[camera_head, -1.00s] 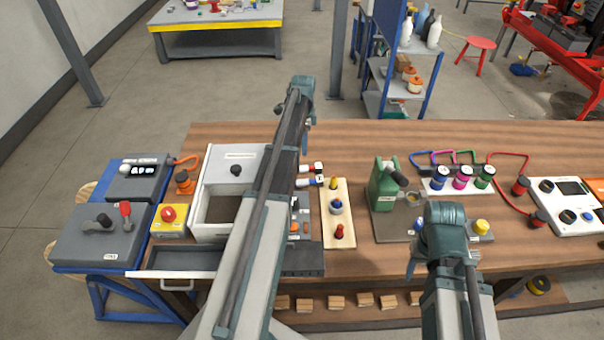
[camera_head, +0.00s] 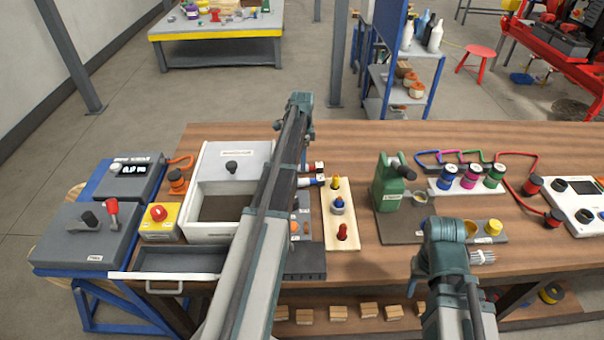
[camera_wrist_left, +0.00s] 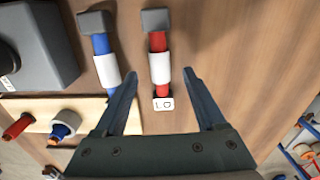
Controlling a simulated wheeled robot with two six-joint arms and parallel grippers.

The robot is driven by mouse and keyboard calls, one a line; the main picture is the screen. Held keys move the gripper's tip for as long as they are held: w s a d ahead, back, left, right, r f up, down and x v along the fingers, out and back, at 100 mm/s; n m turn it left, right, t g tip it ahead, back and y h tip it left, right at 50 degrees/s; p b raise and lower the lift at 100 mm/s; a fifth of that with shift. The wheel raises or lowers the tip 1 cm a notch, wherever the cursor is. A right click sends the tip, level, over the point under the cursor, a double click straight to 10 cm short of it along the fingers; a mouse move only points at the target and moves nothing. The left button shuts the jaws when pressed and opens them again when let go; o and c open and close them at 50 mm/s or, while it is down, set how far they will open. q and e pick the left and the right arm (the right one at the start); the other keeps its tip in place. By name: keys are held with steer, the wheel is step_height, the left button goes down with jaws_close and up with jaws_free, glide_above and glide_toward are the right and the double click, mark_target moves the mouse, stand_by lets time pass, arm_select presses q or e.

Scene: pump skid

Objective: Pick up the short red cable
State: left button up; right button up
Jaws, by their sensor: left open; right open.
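The short red cable (camera_wrist_left: 161,70) lies on the wooden bench in the left wrist view, with a dark block at its top end, a white sleeve and a small white label below. In the head view it shows as a small red, white and dark piece (camera_head: 319,167), partly behind my left arm. My left gripper (camera_wrist_left: 161,74) is open, its fingertips on either side of the cable's sleeve; contact cannot be told. A similar blue cable (camera_wrist_left: 101,48) lies left of the left finger. My right gripper (camera_head: 416,264) is open at the bench front; its jaws are mostly hidden.
A wooden board with pegs (camera_head: 340,236) stands near the cables. A white box (camera_head: 218,234) is left of my left arm. A green device (camera_head: 387,188) and a spool rack (camera_head: 440,193) stand to the right.

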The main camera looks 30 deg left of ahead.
arm_select(q)
step_height(320, 180, down, 3)
steer(key=shift+r+b, duration=0.1)
steer(key=shift+b, duration=0.85)
arm_select(e)
step_height(320, 180, down, 3)
steer(key=shift+r, duration=0.1)
arm_select(q)
jaws_close()
